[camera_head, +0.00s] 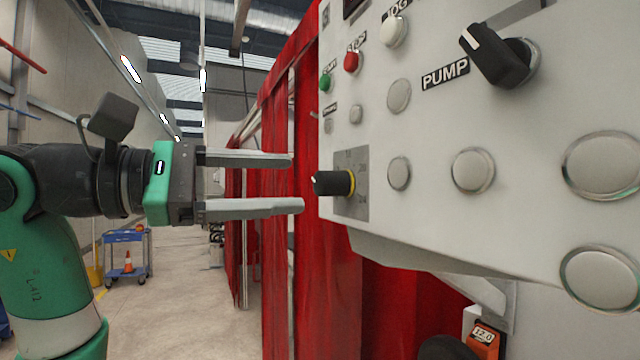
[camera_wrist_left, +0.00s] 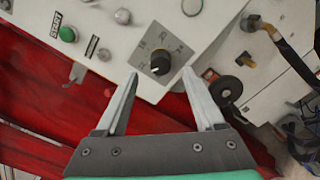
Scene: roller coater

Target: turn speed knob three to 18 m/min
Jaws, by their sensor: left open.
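A small black knob (camera_head: 334,183) with a yellow ring sits on a grey scale plate (camera_head: 352,208) at the lower left of the white control panel (camera_head: 450,225). A white mark shows on top of the knob. In the wrist view the fingertips (camera_wrist_left: 160,80) stand either side of the knob. My right gripper is not in view.
The panel also carries a PUMP switch (camera_head: 498,58), a red button (camera_head: 352,62), a green button (camera_head: 325,83) and several round blank covers. A red curtain (camera_head: 290,200) hangs behind the panel. A blue cart (camera_head: 127,255) stands at the left on open floor.

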